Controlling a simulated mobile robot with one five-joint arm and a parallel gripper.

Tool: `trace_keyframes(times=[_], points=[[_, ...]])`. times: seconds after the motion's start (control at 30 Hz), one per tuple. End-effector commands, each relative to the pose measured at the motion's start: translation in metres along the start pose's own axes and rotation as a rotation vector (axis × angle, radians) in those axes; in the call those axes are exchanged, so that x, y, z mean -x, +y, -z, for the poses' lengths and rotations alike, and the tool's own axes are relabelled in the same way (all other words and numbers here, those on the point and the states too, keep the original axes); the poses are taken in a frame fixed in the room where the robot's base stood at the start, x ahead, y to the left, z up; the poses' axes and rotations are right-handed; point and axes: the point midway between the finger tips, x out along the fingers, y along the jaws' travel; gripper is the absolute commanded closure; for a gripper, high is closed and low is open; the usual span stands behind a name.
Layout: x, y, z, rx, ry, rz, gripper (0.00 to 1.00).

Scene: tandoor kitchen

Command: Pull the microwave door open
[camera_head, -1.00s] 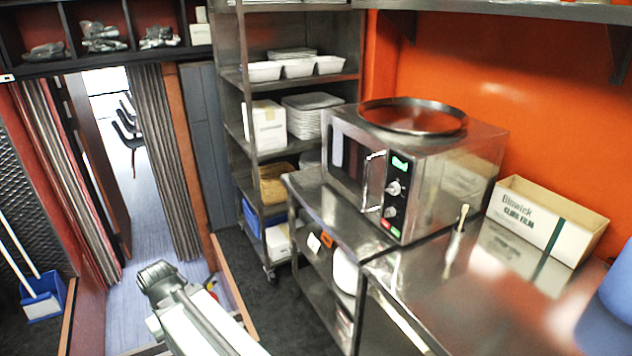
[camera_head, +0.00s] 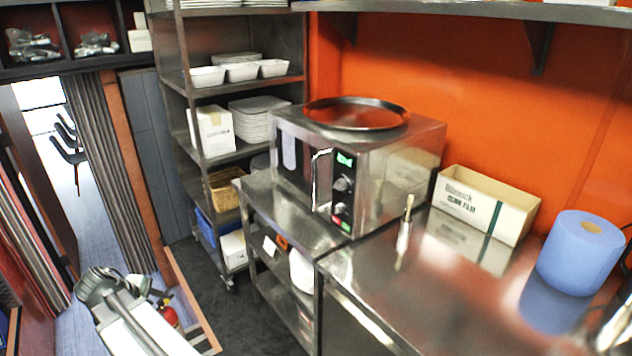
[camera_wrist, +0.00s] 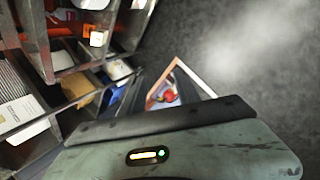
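The steel microwave (camera_head: 400,185) stands on a steel counter in the head view, its front facing left. Its door (camera_head: 291,165) is shut, with a curved metal handle (camera_head: 321,182) beside a black control panel (camera_head: 343,190) with green lights. A wide round pan (camera_head: 355,114) lies on top. Part of my arm shows at the lower left of the head view, well away from the handle.
A steel shelf rack (camera_head: 190,120) with white dishes stands left of the microwave. A cardboard box (camera_head: 485,205), a blue roll (camera_head: 580,252) and a brush-like tool (camera_head: 405,232) are on the counter (camera_head: 450,300).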

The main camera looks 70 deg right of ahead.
Motion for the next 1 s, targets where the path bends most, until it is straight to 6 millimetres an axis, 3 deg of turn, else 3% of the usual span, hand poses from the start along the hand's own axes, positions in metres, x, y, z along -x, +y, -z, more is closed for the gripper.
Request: trace_keyframes(times=[0.03,0.1,0.17,0.2,0.3,0.33,0.4,0.5,0.77,1.0], points=[[-0.027,0.063,-0.032,0.065,-0.074,-0.105,0.62],[-0.051,0.146,-0.089,0.213,-0.215,-0.246,0.62],[-0.063,0.21,-0.144,0.354,-0.363,-0.336,0.62],[-0.067,0.247,-0.181,0.45,-0.47,-0.377,0.62],[-0.069,0.319,-0.266,0.681,-0.731,-0.411,0.62],[-0.068,0.335,-0.287,0.743,-0.801,-0.408,0.62],[-0.064,0.362,-0.326,0.862,-0.932,-0.386,0.62],[-0.059,0.383,-0.358,0.966,-1.044,-0.354,0.62],[-0.058,0.391,-0.37,1.004,-1.083,-0.34,0.62],[-0.075,0.414,-0.388,1.0,-1.082,-0.338,0.62]])
